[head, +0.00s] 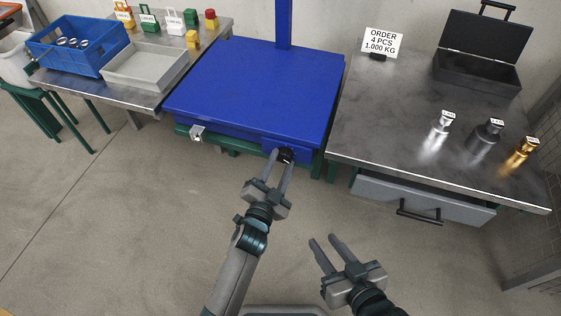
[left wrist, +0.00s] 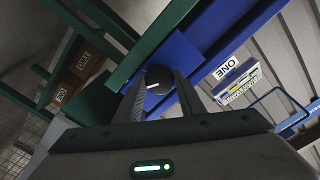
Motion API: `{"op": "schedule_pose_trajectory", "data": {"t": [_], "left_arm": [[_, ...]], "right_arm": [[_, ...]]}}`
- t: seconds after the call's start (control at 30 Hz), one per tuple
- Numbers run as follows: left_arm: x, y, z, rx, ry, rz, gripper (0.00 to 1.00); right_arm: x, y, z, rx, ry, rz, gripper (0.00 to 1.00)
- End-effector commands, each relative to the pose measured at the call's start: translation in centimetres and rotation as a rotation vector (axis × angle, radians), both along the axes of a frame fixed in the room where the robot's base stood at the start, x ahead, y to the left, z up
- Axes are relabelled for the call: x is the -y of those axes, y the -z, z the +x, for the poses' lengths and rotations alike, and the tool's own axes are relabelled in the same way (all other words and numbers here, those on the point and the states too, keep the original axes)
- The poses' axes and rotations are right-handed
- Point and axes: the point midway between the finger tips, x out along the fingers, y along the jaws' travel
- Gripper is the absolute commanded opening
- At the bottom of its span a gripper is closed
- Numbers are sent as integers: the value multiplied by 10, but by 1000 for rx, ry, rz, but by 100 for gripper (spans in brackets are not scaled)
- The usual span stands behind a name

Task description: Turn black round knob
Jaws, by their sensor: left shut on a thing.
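The black round knob (head: 286,155) sits on the front face of the blue box-like station (head: 255,85), near its lower right corner. It also shows in the left wrist view (left wrist: 158,79), with a light mark on its face. My left gripper (head: 280,158) reaches up to it, one finger on each side, shut on the knob. In the left wrist view the two fingers (left wrist: 157,92) flank the knob. My right gripper (head: 322,243) is open and empty, over the floor at the lower right.
A grey table (head: 390,130) at the right carries an order sign (head: 382,42), a black case (head: 480,60) and three labelled weights. A grey drawer (head: 425,200) is below. A left table holds a blue crate (head: 75,45) and a grey tray (head: 145,67). The floor in front is clear.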

Motion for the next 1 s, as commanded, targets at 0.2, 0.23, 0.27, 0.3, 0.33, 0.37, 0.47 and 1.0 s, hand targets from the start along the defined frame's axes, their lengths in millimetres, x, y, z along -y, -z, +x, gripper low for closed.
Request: {"op": "schedule_pose_trajectory", "data": {"t": [0.2,0.23,0.27,0.3,0.33,0.37,0.47,1.0], "left_arm": [[0,0,0,8,1,24,14],[0,0,0,8,1,24,14],[0,0,0,9,1,24,14],[0,0,0,8,1,24,14],[0,0,0,8,1,24,14],[0,0,0,8,1,24,14],[0,0,0,8,1,24,14],[-1,0,-3,6,0,23,55]], "right_arm": [[1,4,-2,-23,0,-6,31],[1,4,-2,-23,0,-6,31],[1,4,-2,-23,0,-6,31],[1,4,-2,-23,0,-6,31],[1,4,-2,-23,0,-6,31],[1,4,-2,-23,0,-6,31],[1,4,-2,-23,0,-6,31],[1,3,-2,-23,-2,-6,31]]}}
